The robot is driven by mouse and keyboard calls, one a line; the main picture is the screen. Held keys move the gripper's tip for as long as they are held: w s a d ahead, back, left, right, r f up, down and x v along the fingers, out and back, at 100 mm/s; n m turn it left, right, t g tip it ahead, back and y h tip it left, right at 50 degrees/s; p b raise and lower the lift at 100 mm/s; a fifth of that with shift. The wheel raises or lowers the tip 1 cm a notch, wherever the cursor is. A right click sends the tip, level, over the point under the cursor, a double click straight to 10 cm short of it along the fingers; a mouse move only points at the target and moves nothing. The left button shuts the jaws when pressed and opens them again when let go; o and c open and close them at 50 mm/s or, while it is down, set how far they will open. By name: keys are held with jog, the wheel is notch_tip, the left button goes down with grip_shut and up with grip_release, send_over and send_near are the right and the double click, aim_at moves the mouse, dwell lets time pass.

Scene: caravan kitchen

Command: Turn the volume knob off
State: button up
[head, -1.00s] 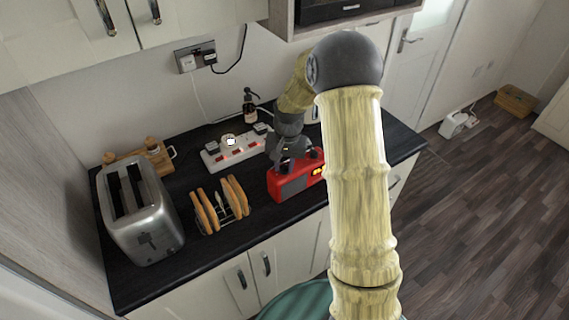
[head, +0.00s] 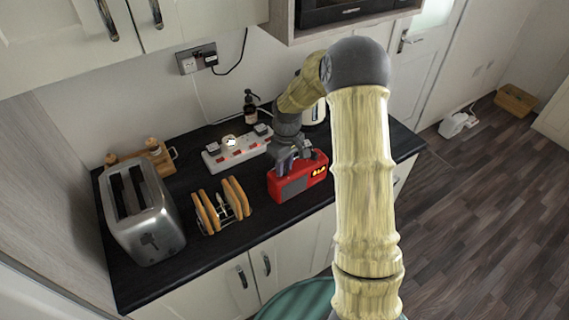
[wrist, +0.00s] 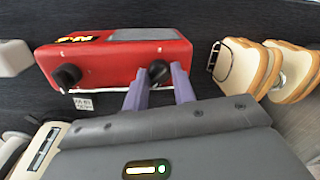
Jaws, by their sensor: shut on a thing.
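The red radio (head: 306,180) stands upright on the dark counter, with a grey speaker panel and a yellow-marked display on its front. In the wrist view the radio (wrist: 115,62) shows two black knobs on top. My gripper (wrist: 159,70) has its two purple fingers around the knob (wrist: 159,73) on the right of that view and is shut on it. The other knob (wrist: 67,77) stands free on the left. A small label (wrist: 82,103) lies beside it, too blurred to read. In the head view my gripper (head: 287,160) hides the knob it holds.
A toast rack (head: 222,207) with toast and a steel toaster (head: 150,225) stand left of the radio. A white power strip (head: 232,152) and a dark pump bottle (head: 251,105) are behind. The counter's front edge runs close before the radio.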

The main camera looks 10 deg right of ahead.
jog(key=n+p, duration=0.1)
jog(key=n, duration=0.3)
jog(key=shift+n, duration=0.3)
jog(key=n+p, duration=0.1)
jog(key=n, duration=0.3)
jog(key=shift+a, duration=0.1)
jog(key=o, duration=1)
jog(key=r+b, duration=0.1)
jog(key=r, duration=0.4)
jog(key=w+r+b, duration=0.1)
jog(key=r, duration=0.5)
jog(key=r+b, duration=0.1)
jog(key=r, duration=0.5)
jog(key=shift+w+r, duration=0.15)
